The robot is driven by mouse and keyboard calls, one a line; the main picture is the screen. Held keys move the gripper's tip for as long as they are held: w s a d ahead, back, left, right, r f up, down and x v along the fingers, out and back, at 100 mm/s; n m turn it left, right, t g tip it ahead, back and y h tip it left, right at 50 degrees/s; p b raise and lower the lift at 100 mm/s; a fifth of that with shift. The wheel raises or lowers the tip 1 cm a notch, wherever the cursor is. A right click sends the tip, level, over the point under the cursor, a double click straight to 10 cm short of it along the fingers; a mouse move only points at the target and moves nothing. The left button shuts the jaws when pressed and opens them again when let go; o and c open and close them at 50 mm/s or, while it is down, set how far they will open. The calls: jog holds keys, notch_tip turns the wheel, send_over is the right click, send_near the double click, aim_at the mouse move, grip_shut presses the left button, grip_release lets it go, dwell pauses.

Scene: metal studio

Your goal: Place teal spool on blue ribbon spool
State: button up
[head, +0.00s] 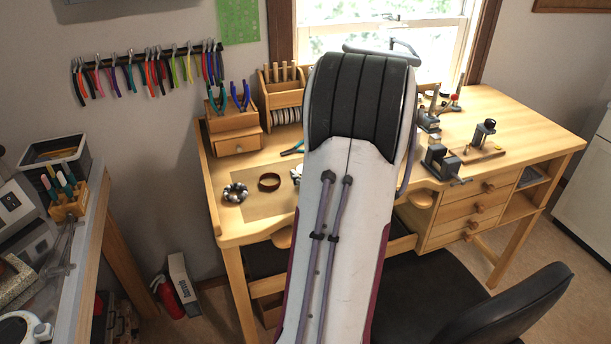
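I cannot make out a teal spool or a blue ribbon spool in the head view. My own arm fills the middle of the picture and hides part of the wooden workbench (520,125) behind it. My gripper does not show, so its fingers and anything in them are hidden. A small whitish object (296,173) shows partly at the left edge of my arm; I cannot tell what it is.
On the bench's left are a beaded ring (235,192), a brown ring (269,182), pliers (292,149), a small drawer box (236,141) and a wooden rack (285,97). A vise (440,163) stands right of my arm. The bench's far right is clear.

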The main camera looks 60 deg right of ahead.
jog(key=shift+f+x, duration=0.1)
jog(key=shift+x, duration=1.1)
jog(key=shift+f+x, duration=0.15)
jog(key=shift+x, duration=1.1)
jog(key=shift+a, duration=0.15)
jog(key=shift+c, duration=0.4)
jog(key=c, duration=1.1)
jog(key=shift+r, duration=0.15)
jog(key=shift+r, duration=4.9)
